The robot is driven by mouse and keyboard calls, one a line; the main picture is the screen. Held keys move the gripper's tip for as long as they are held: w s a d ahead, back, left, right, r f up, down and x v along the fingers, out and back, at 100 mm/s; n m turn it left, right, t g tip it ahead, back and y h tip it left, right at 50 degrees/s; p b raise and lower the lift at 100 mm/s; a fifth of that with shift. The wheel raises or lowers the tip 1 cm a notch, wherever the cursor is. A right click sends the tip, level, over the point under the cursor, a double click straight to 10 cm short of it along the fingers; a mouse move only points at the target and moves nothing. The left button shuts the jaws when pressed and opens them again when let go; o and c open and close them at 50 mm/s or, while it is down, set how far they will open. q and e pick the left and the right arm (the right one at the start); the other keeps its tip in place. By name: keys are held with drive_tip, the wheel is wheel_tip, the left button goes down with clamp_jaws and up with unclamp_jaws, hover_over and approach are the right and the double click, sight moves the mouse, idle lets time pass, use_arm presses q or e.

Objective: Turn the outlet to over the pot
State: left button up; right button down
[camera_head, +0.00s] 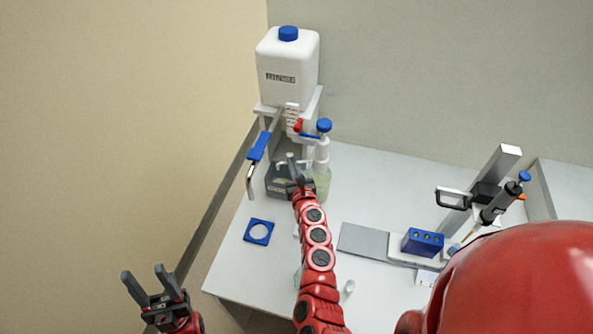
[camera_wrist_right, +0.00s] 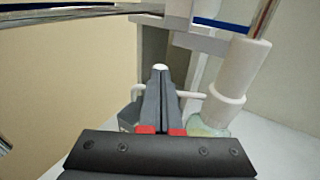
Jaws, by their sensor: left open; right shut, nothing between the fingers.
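The rinse tank (camera_head: 288,70) is white with a blue cap and stands on a raised stand at the back. Its outlet (camera_head: 258,147) is a swivel arm with a blue sleeve and a bent metal tip, pointing left and forward, away from the vessels under the tank. A dark grey container (camera_head: 279,187) and a clear vessel with pale green contents (camera_head: 323,186) stand below; I cannot tell which is the pot. My right gripper (camera_head: 293,163) is shut and empty, in front of the dark container, apart from the outlet. It also shows in the right wrist view (camera_wrist_right: 161,78). My left gripper (camera_head: 146,282) is open and empty at lower left.
A blue square with a round pale centre (camera_head: 259,232) lies on the bench (camera_head: 245,275). A white upright with a blue knob (camera_head: 323,126) stands right of the outlet. A grey plate (camera_head: 362,241), blue rack (camera_head: 422,242) and pipette stand (camera_head: 480,190) are at right.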

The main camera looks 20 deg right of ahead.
drive_tip(key=w+m+h+b, duration=0.1)
drive_tip(key=b, duration=0.1)
drive_tip(key=w+m+g+h+b, duration=0.1)
drive_tip(key=h+b, duration=0.1)
drive_tip(key=b, duration=0.1)
drive_tip(key=w+m+h+b, duration=0.1)
drive_tip(key=h+b, duration=0.1)
drive_tip(key=b, duration=0.1)
drive_tip(key=shift+w+f+m, duration=0.2)
drive_tip(key=shift+f+m, duration=0.1)
drive_tip(key=shift+f, duration=0.1)
drive_tip(key=shift+w+r+m+g+h+b, duration=0.2)
drive_tip(key=shift+r+m+g+h+b, duration=0.15)
drive_tip(key=shift+h+b, duration=0.4)
drive_tip(key=b+v, duration=0.2)
drive_tip(key=v, duration=1.2)
drive_tip(key=shift+d+b, duration=0.2)
drive_tip(key=shift+b, duration=0.1)
